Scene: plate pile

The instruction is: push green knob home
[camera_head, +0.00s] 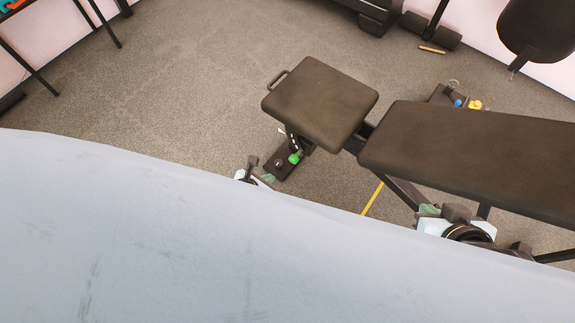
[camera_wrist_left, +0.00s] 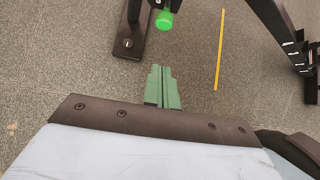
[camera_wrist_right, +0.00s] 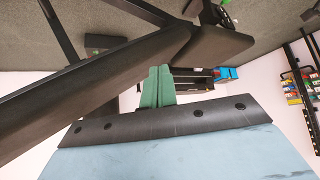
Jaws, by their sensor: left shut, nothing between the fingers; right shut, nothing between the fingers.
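The green knob (camera_head: 294,158) sits under the bench's square seat pad, beside its upright post. In the left wrist view the knob (camera_wrist_left: 165,20) is near the top, beyond the fingertips with a gap of floor between. My left gripper (camera_head: 268,178) is shut and empty, to the lower left of the knob in the head view. Its green fingers (camera_wrist_left: 160,68) are pressed together. My right gripper (camera_head: 429,209) is shut and empty, beside the long pad's underside. Its fingers (camera_wrist_right: 159,70) show together in the right wrist view. How far the knob stands out cannot be told.
The square seat pad (camera_head: 320,100) overhangs the knob from above. The long bench pad (camera_head: 480,155) lies to the right, close to my right arm. A yellow strip (camera_head: 372,198) lies on the floor. Open carpet (camera_head: 170,90) lies to the left.

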